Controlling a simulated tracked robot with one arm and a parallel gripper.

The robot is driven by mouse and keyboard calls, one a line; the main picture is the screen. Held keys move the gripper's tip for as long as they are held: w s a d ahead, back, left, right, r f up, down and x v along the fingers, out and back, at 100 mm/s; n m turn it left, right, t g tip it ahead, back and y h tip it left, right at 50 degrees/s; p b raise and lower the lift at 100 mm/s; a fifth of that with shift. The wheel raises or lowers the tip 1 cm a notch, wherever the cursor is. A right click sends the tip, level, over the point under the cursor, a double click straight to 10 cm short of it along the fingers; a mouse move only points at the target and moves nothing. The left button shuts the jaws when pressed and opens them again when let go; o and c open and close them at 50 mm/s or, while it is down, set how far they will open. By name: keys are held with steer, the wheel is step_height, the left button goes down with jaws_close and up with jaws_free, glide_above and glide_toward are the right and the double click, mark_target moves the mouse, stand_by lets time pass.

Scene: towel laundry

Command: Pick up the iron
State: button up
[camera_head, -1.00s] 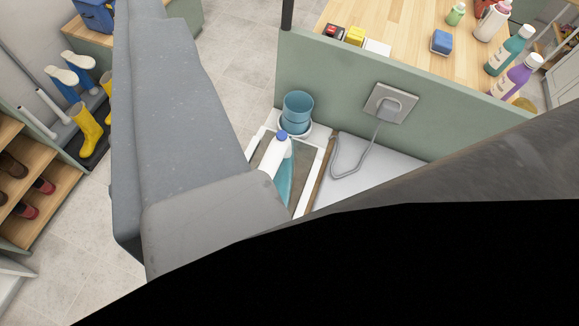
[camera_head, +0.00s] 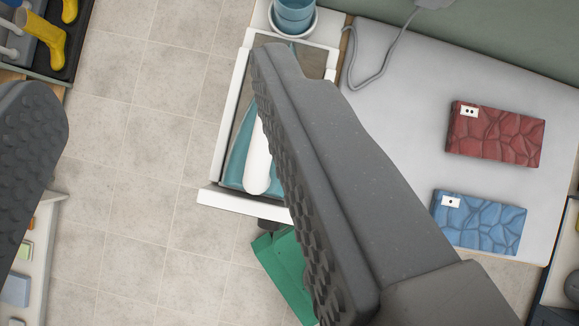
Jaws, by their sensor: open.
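The iron (camera_head: 258,168) appears to be the teal and white object lying in a white-rimmed tray or open drawer (camera_head: 221,125), left of the picture's middle. Its white handle-like part and some teal body show; my right finger hides the rest. My gripper (camera_head: 155,80) is open, with one ridged finger at the left edge and the other crossing the middle. The right finger overlaps the iron in the picture; I cannot tell whether they touch.
A white surface (camera_head: 400,130) right of the tray holds red (camera_head: 495,134) and blue (camera_head: 478,222) folded textiles and a grey cord (camera_head: 372,75). Tiled floor (camera_head: 130,150) is clear at left.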

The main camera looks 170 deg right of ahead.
steer(key=w+d+f+m+g+y+p, duration=0.1)
steer(key=f+g+p, duration=0.1)
steer(key=f, duration=0.5)
steer(key=d+f+m+g+y+p, duration=0.1)
steer(key=d+f+g+p, duration=0.1)
steer(key=f+p, duration=0.3)
steer(key=w+d+f+m+g+y+p, duration=0.1)
steer(key=d+f+m+g+p, duration=0.1)
steer(key=f, duration=0.7)
steer(key=shift+w+g+y+p, duration=0.3)
steer(key=shift+g+p, duration=0.2)
steer(key=shift+p, duration=0.5)
steer(key=shift+w+a+f+p, duration=0.15)
steer(key=shift+f+p, duration=0.1)
steer(key=shift+f, duration=0.65)
steer(key=shift+a+f+p, duration=0.1)
steer(key=shift+f+p, duration=0.1)
steer(key=shift+f, duration=0.65)
steer(key=shift+w+a+f+p, duration=0.15)
steer(key=shift+f+p, duration=0.1)
steer(key=shift+f, duration=0.65)
steer(key=shift+s, duration=0.1)
jaws_close()
